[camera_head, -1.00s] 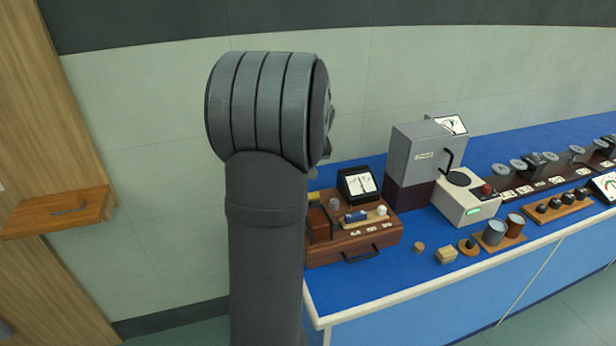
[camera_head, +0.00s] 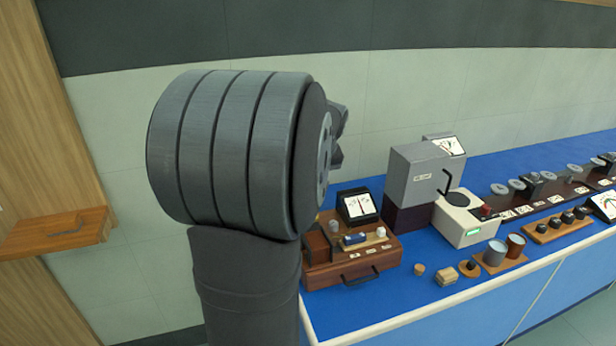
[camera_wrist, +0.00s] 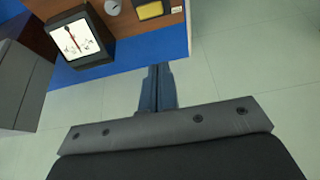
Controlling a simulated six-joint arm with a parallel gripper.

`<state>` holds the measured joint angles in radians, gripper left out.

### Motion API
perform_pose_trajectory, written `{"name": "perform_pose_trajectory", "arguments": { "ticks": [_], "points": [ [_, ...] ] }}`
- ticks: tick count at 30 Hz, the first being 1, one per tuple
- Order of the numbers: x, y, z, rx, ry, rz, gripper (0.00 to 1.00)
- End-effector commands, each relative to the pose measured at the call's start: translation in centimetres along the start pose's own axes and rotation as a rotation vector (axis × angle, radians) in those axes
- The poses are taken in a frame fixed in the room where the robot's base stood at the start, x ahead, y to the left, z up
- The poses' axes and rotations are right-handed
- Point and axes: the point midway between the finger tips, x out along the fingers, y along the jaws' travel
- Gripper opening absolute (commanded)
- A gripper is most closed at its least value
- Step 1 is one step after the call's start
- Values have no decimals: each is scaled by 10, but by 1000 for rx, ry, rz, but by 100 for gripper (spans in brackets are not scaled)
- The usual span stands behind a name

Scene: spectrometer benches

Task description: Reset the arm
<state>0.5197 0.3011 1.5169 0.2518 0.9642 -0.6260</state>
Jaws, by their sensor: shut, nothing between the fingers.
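My gripper (camera_wrist: 157,88) shows in the wrist view with its two fingers together and nothing between them. It points past the bench edge, over the pale wall or floor tiles. The blue bench (camera_head: 400,290) stands to the right of my arm. In the wrist view the bench top (camera_wrist: 98,65) is at the upper left, apart from the fingertips.
A wooden box (camera_head: 345,265) with a dial display (camera_head: 357,206) stands near my arm. A grey instrument (camera_head: 421,173), a white device (camera_head: 464,222), cups (camera_head: 495,252) and several small parts stand further right. A wooden shelf (camera_head: 58,232) projects at the left.

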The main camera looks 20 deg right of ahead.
Motion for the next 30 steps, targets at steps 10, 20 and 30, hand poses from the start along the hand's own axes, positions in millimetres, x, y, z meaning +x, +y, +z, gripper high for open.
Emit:
{"name": "perform_pose_trajectory", "arguments": {
  "ticks": [10,20,30],
  "points": [
    [13,0,-4,0,-2,-2,0],
    [67,0,-22,-1,-3,-2,0],
    [112,-2,-31,-12,-112,-23,0]
  ]
}}
